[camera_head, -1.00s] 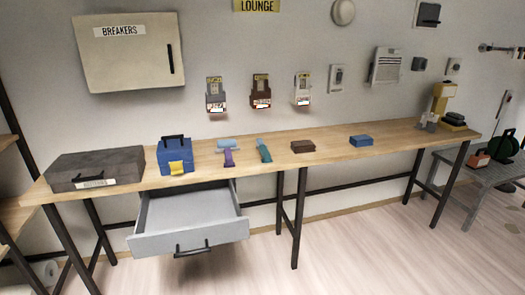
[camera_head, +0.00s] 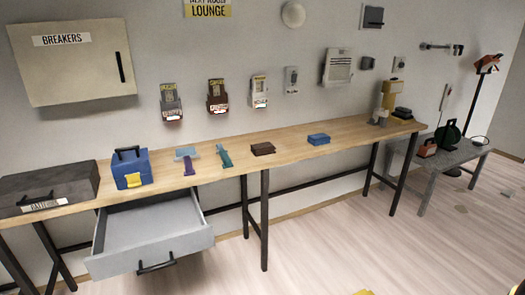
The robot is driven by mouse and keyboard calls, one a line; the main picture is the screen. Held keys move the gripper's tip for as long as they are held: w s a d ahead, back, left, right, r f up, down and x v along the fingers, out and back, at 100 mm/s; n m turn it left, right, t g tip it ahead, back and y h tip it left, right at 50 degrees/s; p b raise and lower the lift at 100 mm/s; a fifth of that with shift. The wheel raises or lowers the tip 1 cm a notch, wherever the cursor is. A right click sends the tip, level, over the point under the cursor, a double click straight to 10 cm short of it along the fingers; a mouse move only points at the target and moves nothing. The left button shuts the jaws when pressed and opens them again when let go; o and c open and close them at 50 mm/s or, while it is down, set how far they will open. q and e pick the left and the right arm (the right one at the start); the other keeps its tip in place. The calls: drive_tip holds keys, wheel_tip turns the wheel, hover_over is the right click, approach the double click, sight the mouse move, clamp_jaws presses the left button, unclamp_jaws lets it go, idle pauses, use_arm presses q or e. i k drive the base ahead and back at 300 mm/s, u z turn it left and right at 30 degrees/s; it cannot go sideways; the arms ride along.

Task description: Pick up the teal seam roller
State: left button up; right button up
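A slim teal tool (camera_head: 225,157), which looks like the seam roller, lies on the wooden workbench (camera_head: 290,147). It is right of a purple-handled tool (camera_head: 188,163) with a pale blue head and left of a brown block (camera_head: 262,149). Its fine shape is too small to tell.
A grey drawer (camera_head: 150,238) stands open below the bench's left part. A blue box (camera_head: 132,170) with a yellow front piece and a dark case (camera_head: 45,192) are on the bench's left. A blue block (camera_head: 318,140) lies farther right. Open floor lies in front.

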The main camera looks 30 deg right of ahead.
sight(226, 160)
drive_tip(key=u, duration=3.3)
drive_tip(key=k, duration=2.65)
drive_tip(key=z, duration=1.7)
